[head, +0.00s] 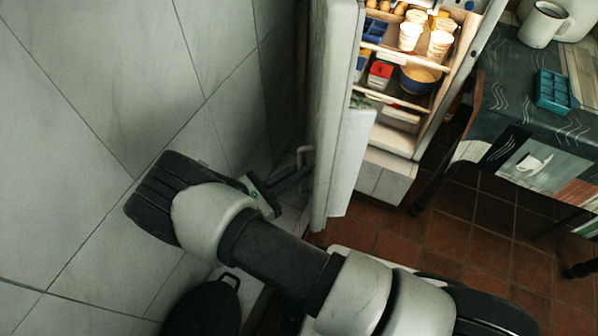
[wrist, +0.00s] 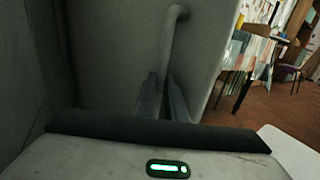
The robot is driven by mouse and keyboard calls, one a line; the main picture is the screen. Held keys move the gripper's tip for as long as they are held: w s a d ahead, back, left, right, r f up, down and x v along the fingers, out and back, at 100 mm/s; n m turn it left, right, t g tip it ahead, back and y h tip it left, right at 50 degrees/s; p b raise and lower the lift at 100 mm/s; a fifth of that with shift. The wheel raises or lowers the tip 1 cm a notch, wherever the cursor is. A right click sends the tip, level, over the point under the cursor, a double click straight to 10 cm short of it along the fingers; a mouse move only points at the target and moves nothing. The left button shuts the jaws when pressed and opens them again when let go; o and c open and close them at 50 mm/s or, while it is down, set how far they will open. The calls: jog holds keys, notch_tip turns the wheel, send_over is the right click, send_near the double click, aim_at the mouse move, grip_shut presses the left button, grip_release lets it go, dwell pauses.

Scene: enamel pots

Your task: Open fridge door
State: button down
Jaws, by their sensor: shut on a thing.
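The white fridge door (head: 332,120) stands open in the head view, seen nearly edge-on, with its outer face turned left. The lit fridge interior (head: 430,85) shows to its right. The door's outer face (wrist: 205,60) fills the middle of the wrist view. The bar-shaped door handle (wrist: 172,42) runs upright there and bends into the door at its top. My gripper (wrist: 163,90) is shut on the lower part of the handle. In the head view my gripper (head: 298,172) is small and dark at the handle, so its fingertips are hard to make out.
A tiled wall (head: 90,90) is close on the left of the door and my arm. A dark table (head: 510,90) with a white mug (head: 545,24) and a teal tray (head: 556,92) stands to the right. Food cups (head: 438,45) stand inside the fridge. Brown tiled floor (head: 470,235) lies between.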

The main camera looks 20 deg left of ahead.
jog(key=shift+w+a+r, duration=0.2)
jog(key=shift+w+r, duration=0.05)
jog(key=shift+w, duration=0.3)
jog(key=c, duration=1.8)
grip_release()
jog(key=shift+f, duration=0.1)
jog(key=shift+s, duration=0.15)
